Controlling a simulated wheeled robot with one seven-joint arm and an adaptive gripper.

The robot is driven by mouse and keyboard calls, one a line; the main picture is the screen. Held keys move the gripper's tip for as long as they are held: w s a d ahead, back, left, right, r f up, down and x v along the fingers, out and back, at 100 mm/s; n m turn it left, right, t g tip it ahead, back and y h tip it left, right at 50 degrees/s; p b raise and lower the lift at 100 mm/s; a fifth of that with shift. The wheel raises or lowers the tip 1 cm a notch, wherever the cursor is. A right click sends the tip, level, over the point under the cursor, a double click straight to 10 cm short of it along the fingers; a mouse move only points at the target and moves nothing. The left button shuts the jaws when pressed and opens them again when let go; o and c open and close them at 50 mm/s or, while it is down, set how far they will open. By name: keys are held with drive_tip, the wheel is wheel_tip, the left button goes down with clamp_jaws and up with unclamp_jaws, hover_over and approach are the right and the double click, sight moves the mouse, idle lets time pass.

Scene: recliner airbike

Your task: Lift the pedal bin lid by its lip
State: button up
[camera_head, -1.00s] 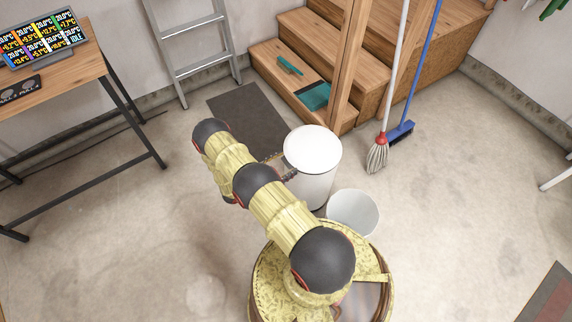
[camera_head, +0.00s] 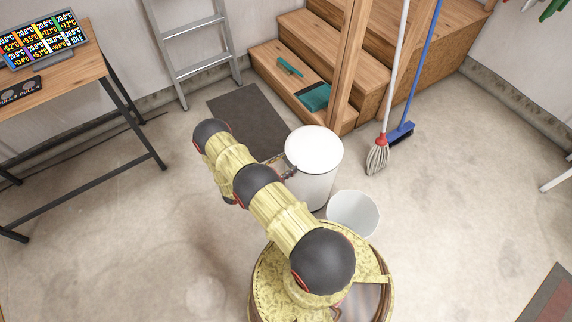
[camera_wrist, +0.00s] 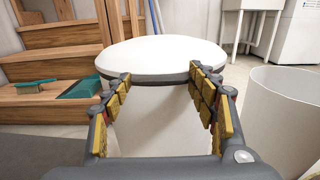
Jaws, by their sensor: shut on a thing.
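The pedal bin (camera_head: 318,188) is a white cylinder. Its round white lid (camera_head: 314,148) lies level on top, with no visible gap. In the wrist view the lid (camera_wrist: 160,52) has a dark rim along its near edge. My gripper (camera_wrist: 160,76) is at this near edge, with its yellow-padded fingers apart and the fingertips against the rim, shut on the lid's edge. The lip itself cannot be made out between the fingers. In the head view my gripper (camera_head: 286,168) is at the bin's left side, partly hidden by my arm.
An open white bucket (camera_head: 353,213) stands close to the bin's lower right. Wooden steps (camera_head: 290,82) and a post (camera_head: 350,70) are behind. A mop (camera_head: 377,155) and blue broom (camera_head: 400,133) lean at right. A dark mat (camera_head: 250,118) lies left of the bin.

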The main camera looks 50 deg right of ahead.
drive_tip(key=shift+s+f, duration=0.15)
drive_tip(key=shift+s, duration=0.05)
drive_tip(key=c, duration=0.6)
drive_tip(key=shift+c, duration=0.3)
